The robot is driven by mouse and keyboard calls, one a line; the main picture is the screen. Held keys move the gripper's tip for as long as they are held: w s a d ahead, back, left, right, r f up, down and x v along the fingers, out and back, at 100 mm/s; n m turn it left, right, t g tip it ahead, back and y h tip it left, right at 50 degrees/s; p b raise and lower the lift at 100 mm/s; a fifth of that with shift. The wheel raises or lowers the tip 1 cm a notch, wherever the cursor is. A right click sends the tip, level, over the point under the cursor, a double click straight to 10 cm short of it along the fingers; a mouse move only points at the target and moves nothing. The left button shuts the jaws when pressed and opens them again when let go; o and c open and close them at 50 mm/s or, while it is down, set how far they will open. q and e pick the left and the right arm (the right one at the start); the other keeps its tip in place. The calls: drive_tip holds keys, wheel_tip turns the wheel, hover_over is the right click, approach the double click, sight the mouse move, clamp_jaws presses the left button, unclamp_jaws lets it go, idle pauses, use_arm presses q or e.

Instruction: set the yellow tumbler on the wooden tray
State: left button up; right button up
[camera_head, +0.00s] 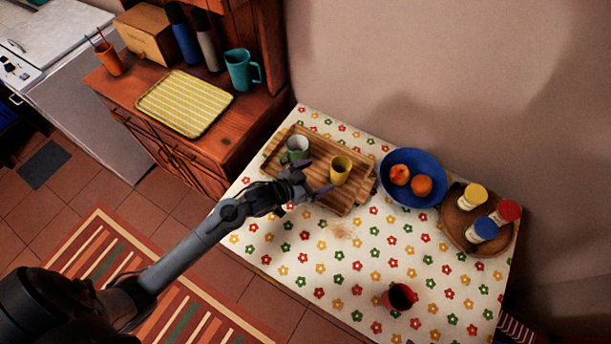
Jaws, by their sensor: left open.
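The yellow tumbler (340,170) stands upright on the right half of the wooden tray (322,154). A white and green mug (296,148) stands on the tray's left half. My left gripper (312,184) is over the tray's near edge, just left of and below the tumbler in the picture. Its fingers are apart and hold nothing; the tumbler looks clear of them, though a slight touch cannot be ruled out. My right gripper is not in view.
A blue bowl (412,193) with fruit is close to the tray's right side. Beyond it, a round wooden tray (459,236) holds several lidded jars. A red mug (399,297) stands near the table's front. The flowered tablecloth (330,262) between is mostly clear.

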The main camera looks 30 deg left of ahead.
use_arm(q)
drive_tip(key=s+r+n+g+y, duration=0.2)
drive_tip(key=s+g, duration=0.7)
drive_tip(key=s, duration=1.5)
drive_tip(key=shift+s+r+y, duration=0.15)
drive_tip(key=shift+s+y, duration=0.25)
drive_tip(key=shift+y, duration=0.7)
